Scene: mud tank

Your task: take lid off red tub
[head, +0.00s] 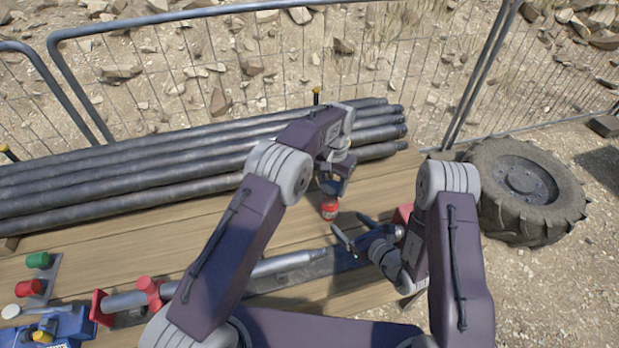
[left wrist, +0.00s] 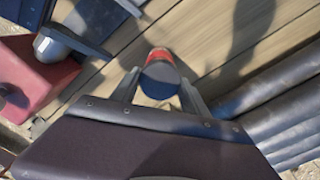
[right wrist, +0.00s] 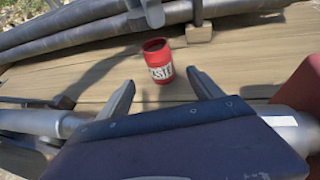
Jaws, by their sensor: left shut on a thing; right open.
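The red tub (head: 329,212) stands upright on the wooden planks, and its white label faces my right wrist camera (right wrist: 160,73). Its top looks open there, with a red rim and dark inside. My left gripper (head: 331,188) is above the tub, shut on a dark round lid (left wrist: 160,81). In the left wrist view the red tub (left wrist: 160,54) shows partly behind that lid. In the right wrist view the left fingers are at the top edge, apart from the tub. My right gripper (head: 352,226) is open and empty, on the near right side of the tub.
Several grey pipes (head: 180,150) lie along the back of the planks. A metal pipe in red clamps (head: 150,292) lies at the front. A red block (head: 402,214) is right of the tub. A tyre (head: 520,190) and wire fence stand beyond.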

